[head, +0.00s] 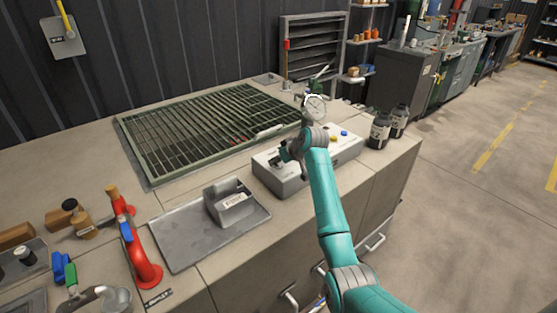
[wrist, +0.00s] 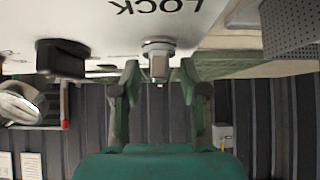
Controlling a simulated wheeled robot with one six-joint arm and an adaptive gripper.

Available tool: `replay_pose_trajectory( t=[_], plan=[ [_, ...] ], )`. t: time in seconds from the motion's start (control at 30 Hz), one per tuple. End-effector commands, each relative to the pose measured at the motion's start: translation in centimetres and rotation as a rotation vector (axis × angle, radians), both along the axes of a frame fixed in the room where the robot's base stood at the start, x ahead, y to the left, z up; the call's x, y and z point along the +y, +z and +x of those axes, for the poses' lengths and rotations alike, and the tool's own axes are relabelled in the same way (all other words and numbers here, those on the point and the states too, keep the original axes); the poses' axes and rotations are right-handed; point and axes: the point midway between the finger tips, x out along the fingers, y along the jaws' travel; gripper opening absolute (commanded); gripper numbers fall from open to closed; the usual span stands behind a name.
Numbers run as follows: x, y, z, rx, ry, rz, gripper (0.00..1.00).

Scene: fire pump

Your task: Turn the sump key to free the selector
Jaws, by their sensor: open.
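The sump key (wrist: 158,64) is a small metal key in a round lock on a pale panel, under the upside-down word LOCK in the wrist view. A black knob (wrist: 62,58), perhaps the selector, stands beside it to the left. My gripper (wrist: 159,76) is open, its two green fingers on either side of the key with gaps showing. In the head view the panel is a grey box (head: 347,152) on the bench with yellow and blue buttons. My gripper (head: 285,154) is at its left part, and my arm hides the key there.
A grated sump (head: 190,130) lies behind the box, with a gauge (head: 315,107) at its right end. A metal tray (head: 185,240) holding a grey block is left of the box. Red pipework (head: 145,265) stands farther left. Dark bottles (head: 380,130) stand right.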

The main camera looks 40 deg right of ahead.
Motion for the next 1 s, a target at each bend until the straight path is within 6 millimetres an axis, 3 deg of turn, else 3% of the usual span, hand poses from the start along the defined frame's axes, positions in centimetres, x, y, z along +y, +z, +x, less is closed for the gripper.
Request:
replay_pose_trajectory(
  t=[0.17, 0.63, 1.0],
  plan=[
    [-0.1, 1.1, -1.0, -0.002, -0.001, 0.000, 0.44],
    [-0.4, 7.1, -7.1, -0.001, -0.002, -0.001, 0.44],
    [-0.4, 8.4, -8.5, 0.001, 0.001, 0.001, 0.44]
  ],
)
